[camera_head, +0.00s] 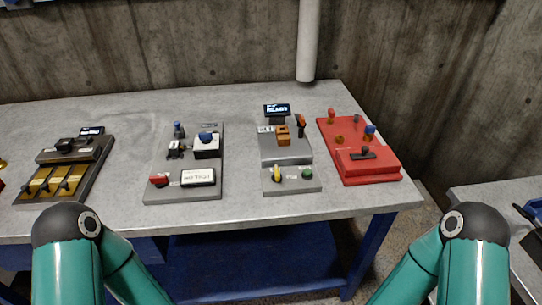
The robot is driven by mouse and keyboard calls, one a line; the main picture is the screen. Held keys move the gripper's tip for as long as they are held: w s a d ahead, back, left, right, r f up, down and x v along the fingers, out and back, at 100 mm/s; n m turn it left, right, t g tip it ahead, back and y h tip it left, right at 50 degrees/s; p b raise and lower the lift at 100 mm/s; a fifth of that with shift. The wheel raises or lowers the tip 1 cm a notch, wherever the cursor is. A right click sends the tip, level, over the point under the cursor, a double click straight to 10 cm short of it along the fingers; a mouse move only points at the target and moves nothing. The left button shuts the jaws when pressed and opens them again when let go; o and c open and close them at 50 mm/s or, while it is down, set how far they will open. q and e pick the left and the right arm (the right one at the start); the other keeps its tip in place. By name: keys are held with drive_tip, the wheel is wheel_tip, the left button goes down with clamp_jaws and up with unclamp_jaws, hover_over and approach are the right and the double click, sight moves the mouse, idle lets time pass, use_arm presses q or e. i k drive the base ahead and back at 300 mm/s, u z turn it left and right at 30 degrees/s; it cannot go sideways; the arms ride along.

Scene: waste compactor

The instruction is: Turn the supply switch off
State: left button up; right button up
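Several control panels stand in a row on a grey table (240,108). The dark panel at the far left (88,152) has yellow plates with small levers (66,186) and a small display. A grey panel (212,140) carries a red knob (158,180), blue-topped controls and a white labelled box (198,177). Another grey panel (289,156) has a lit display (277,110), an orange block, a yellow lever (277,174) and a green button (307,174). I cannot tell which control is the supply switch; labels are too small to read. Neither gripper is in view.
A red panel (372,172) with a dark handle (363,153) and several knobs stands at the table's right. Bare table surface lies between the panels. A white pipe (309,40) runs down the concrete wall behind. Another grey table (490,195) is at the right.

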sight(277, 177)
drive_tip(key=z, duration=0.1)
drive_tip(key=k, duration=1.4)
drive_tip(key=u, duration=0.35)
drive_tip(key=i, duration=1)
drive_tip(key=z, duration=0.1)
